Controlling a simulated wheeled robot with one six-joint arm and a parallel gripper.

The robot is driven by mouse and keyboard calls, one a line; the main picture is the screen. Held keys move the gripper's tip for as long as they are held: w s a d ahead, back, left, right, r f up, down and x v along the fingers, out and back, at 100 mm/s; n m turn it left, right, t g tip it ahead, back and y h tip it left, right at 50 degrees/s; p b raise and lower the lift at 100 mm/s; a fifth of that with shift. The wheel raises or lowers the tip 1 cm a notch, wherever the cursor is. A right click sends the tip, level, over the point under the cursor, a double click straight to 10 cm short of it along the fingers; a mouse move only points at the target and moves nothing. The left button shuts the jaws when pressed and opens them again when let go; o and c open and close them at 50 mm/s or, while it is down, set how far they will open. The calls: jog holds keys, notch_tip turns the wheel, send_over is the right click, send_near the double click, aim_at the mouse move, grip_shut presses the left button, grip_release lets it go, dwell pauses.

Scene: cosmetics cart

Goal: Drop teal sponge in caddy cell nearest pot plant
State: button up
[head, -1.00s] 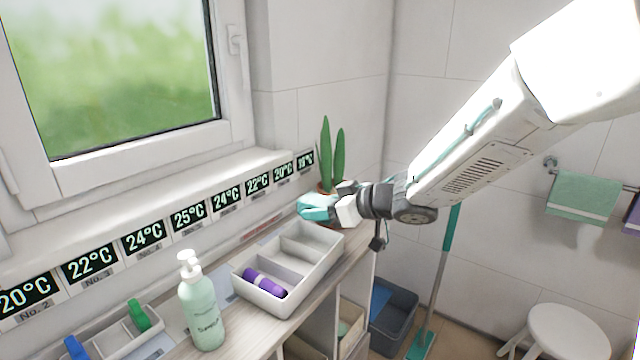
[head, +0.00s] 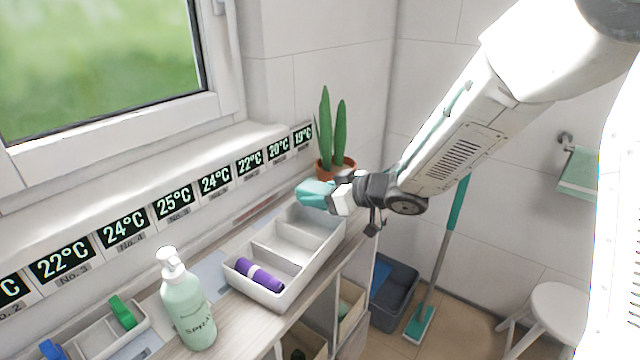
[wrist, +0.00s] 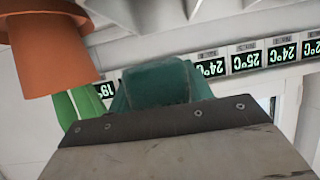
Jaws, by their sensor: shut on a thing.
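My gripper (head: 335,195) is shut on the teal sponge (head: 314,193), which also shows in the wrist view (wrist: 160,84). In the head view it holds the sponge by the far end of the white caddy (head: 285,302), apparently above the cell nearest the plant. The caddy has three cells in a row. The near cell holds a purple roll (head: 259,274) with a pale band; the other two look empty, though the far one is partly covered by the sponge and gripper. The pot plant (head: 334,165) stands in a terracotta pot just behind my gripper.
A pale green pump bottle (head: 187,305) stands left of the caddy. A second divided tray (head: 138,337) with a green and a blue item is further left. Temperature displays (head: 174,201) line the wall behind. A dark bin (head: 394,300) stands on the floor.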

jog(key=shift+f, duration=0.2)
jog(key=o, duration=1)
jog(key=shift+o, duration=0.2)
jog(key=v, duration=0.7)
jog(key=shift+s+d+r, duration=0.15)
jog(key=shift+s+d, duration=0.1)
